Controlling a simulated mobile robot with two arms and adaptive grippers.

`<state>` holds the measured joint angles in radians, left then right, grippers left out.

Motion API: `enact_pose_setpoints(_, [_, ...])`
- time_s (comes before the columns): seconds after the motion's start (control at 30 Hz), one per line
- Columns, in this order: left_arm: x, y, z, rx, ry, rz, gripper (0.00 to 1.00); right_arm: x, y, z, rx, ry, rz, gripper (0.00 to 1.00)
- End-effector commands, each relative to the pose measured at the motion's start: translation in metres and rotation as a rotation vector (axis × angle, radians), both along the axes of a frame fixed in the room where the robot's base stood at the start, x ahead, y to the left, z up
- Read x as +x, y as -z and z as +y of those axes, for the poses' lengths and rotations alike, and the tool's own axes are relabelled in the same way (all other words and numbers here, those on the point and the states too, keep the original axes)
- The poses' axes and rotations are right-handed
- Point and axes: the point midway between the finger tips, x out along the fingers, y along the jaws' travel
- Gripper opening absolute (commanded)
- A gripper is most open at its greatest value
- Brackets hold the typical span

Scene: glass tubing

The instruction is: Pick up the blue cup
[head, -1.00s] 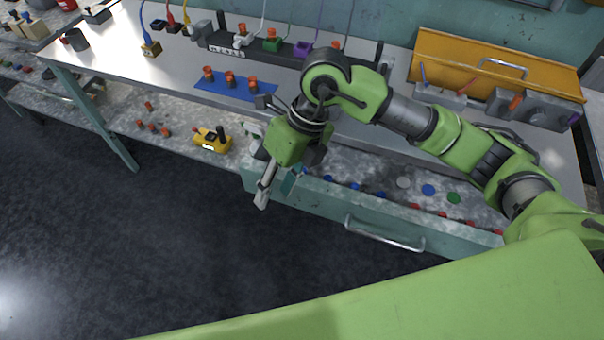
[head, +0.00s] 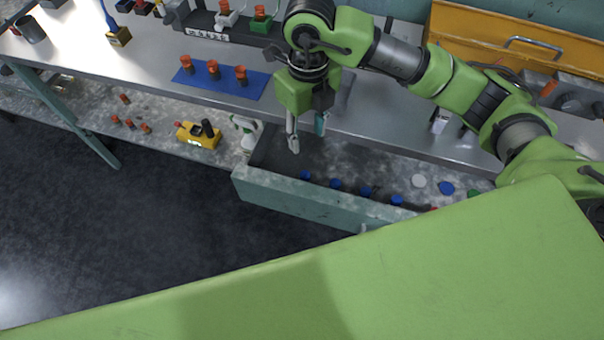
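Several small blue cup-like pieces lie in a row in the open drawer (head: 300,200). The leftmost blue cup (head: 304,175) is nearest to my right gripper, and another blue cup (head: 335,184) sits to its right. My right gripper (head: 307,138) points down above the left part of the drawer, above the leftmost blue cup in the picture. Its two fingers are apart with nothing seen between them. I cannot tell its exact height over the cups. My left gripper is not in view.
The workbench (head: 150,65) edge runs just behind the drawer. On it are a blue mat (head: 205,87) with orange-topped pieces and an orange case (head: 480,40). A yellow device (head: 197,137) is on the lower shelf. A flat blue disc (head: 446,188) lies farther right in the drawer.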

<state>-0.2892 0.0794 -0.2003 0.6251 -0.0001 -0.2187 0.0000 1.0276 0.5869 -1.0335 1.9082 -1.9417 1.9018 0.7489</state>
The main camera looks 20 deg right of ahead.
Motion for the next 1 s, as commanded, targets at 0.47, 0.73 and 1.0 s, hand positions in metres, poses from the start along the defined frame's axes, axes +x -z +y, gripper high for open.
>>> enact_pose_setpoints(0.47, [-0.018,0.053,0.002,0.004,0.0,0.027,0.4,0.0,0.055,0.0,0.001,0.0,0.001,0.38])
enact_pose_setpoints(0.73, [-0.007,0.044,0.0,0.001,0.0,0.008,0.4,-0.001,0.1,0.0,0.0,0.001,0.004,0.38])
enact_pose_setpoints(1.0, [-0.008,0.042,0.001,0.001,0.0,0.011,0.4,0.0,0.132,0.0,0.001,0.0,0.0,0.38])
